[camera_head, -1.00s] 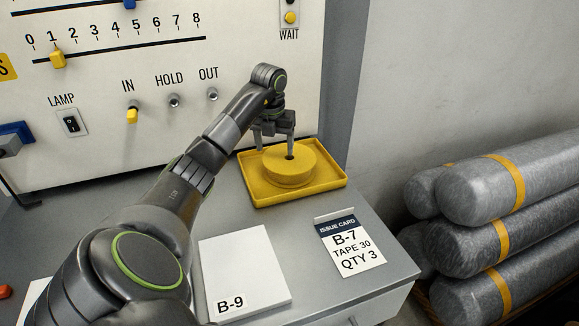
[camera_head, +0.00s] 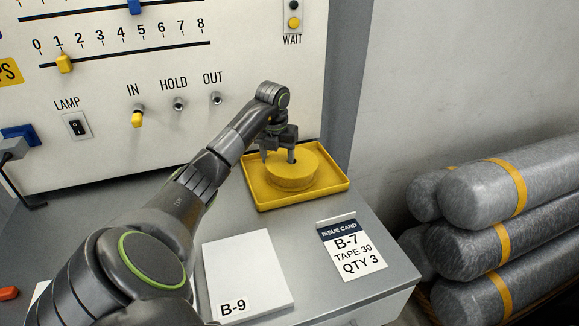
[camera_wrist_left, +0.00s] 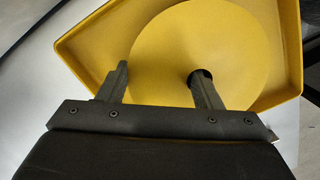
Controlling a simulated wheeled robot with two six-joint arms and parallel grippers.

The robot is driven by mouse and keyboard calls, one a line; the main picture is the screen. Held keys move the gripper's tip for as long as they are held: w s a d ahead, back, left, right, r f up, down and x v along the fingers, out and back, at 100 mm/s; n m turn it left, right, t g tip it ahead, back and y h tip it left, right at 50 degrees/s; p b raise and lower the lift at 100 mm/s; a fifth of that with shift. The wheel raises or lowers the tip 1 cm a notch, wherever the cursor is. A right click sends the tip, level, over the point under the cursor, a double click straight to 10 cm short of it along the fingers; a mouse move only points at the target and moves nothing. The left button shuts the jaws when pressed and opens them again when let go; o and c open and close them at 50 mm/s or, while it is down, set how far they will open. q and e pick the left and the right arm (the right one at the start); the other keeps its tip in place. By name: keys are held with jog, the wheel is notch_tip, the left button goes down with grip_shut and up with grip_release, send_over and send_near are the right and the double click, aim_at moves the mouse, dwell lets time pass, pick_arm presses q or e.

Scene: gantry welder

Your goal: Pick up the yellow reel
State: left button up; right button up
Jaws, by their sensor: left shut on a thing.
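The yellow reel (camera_head: 294,178) is a thick round disc with a central hole, in a shallow yellow tray (camera_head: 328,190) on the grey cabinet top. My left gripper (camera_head: 278,159) reaches down over it from the upper left. In the left wrist view, the gripper (camera_wrist_left: 160,72) has its right finger in the hole of the reel (camera_wrist_left: 165,40) and its left finger by the reel's outer edge. It is shut on the reel's body between them. The reel still appears low in the tray; any gap beneath it is hidden. My right gripper is out of view.
A white B-9 card or pad (camera_head: 247,272) and an issue card (camera_head: 350,250) lie in front of the tray. A white control panel (camera_head: 110,110) with sliders and switches stands behind. Grey cylinders with yellow bands (camera_head: 490,195) are stacked at the right.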

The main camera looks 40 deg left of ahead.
pick_arm(q)
jog(key=shift+r, duration=0.1)
jog(key=shift+r, duration=0.2)
notch_tip(320, 180, up, 4)
jog(key=shift+w+a+r+b, duration=0.1)
jog(key=shift+r+b, duration=0.05)
jog(key=shift+b, duration=0.65)
notch_tip(320, 180, up, 4)
jog(key=p, duration=0.2)
jog(key=shift+p, duration=0.4)
jog(key=shift+r+p, duration=0.6)
jog(key=shift+p, duration=0.2)
